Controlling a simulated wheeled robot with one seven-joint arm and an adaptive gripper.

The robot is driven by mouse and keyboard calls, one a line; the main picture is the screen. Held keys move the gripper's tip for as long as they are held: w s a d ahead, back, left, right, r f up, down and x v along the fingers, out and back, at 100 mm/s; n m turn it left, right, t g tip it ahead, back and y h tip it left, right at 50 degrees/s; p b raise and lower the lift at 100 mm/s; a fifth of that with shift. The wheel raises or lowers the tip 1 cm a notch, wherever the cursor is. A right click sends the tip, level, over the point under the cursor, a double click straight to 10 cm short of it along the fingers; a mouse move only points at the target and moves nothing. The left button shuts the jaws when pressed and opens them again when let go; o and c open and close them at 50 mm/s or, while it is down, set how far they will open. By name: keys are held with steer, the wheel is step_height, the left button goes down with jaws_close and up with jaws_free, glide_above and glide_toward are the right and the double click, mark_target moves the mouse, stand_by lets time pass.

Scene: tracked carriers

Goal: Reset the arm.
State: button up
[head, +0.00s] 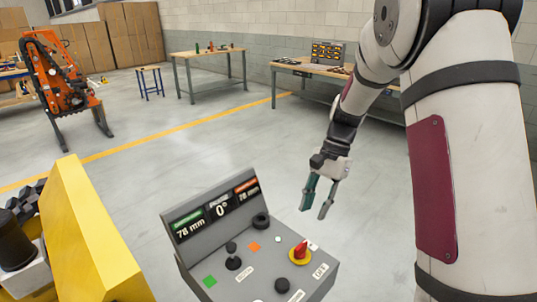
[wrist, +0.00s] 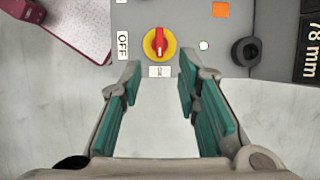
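My arm reaches in from the right of the head view. My gripper (head: 319,196) hangs just behind and above a grey control console (head: 185,258). Its two green-padded fingers are spread apart with nothing between them, as the wrist view also shows (wrist: 160,95). In the wrist view, a red rotary knob on a yellow disc (wrist: 159,45) lies just beyond the fingertips, with an OFF label beside it. The same knob shows in the head view (head: 300,254). I see no contact between the fingers and the console.
The console carries a black joystick (head: 233,257), an orange square (head: 254,247) and a display reading 78 mm and 0°. A yellow panel (head: 90,240) stands at the left. An orange machine (head: 60,75) and workbenches (head: 208,57) stand farther back. The grey floor between is clear.

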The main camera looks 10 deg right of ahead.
steer(key=s+a+r+n+t+h, duration=0.25)
steer(key=s+r+n, duration=0.25)
steer(key=s+r, duration=0.7)
steer(key=s+a+r+n+t+h, duration=0.1)
steer(key=s+r+n+t, duration=0.3)
steer(key=s, duration=0.7)
steer(key=shift+r+n+t, duration=0.15)
steer(key=shift+n+t, duration=0.4)
steer(key=shift+n, duration=0.55)
